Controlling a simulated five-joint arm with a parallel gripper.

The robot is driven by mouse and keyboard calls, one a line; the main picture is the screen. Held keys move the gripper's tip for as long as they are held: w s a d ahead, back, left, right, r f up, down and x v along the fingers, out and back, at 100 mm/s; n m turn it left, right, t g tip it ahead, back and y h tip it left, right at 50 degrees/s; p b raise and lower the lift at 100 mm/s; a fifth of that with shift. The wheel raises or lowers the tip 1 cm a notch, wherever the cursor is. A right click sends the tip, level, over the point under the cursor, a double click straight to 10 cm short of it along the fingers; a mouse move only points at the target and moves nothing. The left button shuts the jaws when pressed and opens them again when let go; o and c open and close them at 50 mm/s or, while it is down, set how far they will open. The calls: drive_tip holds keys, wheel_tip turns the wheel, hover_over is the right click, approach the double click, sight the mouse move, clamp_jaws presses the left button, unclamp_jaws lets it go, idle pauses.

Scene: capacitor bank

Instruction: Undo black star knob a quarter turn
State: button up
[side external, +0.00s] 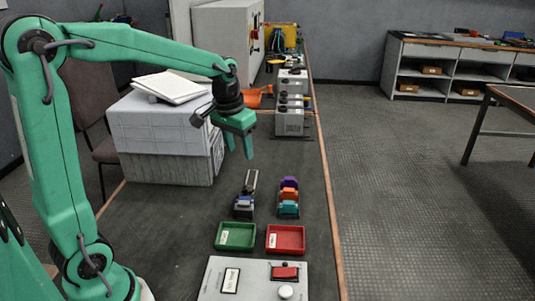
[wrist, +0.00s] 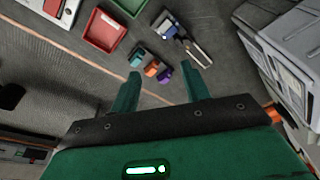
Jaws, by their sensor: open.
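My gripper (side external: 238,153) hangs over the dark bench with its fingers pointing down, open and empty. A row of grey capacitor units (side external: 290,121) stands farther back on the bench, to the right of and beyond my gripper. Small dark parts show on top of these units. I cannot tell which of them is the black star knob; they are too small. My gripper is apart from the units and touches nothing.
Green tray (side external: 236,237), red tray (side external: 286,240), colored blocks (side external: 289,196) and a grey switch panel (side external: 250,282) lie nearer the front. A grey crate (side external: 160,140) stands left of my gripper. An orange object (side external: 257,97) lies beside the units. The bench between blocks and units is clear.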

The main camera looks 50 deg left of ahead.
drive_tip(key=w+a+f+n+g, duration=0.1)
drive_tip(key=w+a+f+g, duration=0.1)
drive_tip(key=w+a+f, duration=0.6)
wheel_tip(320, 180, down, 3)
drive_tip(key=shift+w+f, duration=0.1)
drive_tip(key=shift+w, duration=0.1)
drive_tip(key=shift+f, duration=0.2)
drive_tip(key=shift+f, duration=4.3)
drive_tip(key=c, duration=0.9)
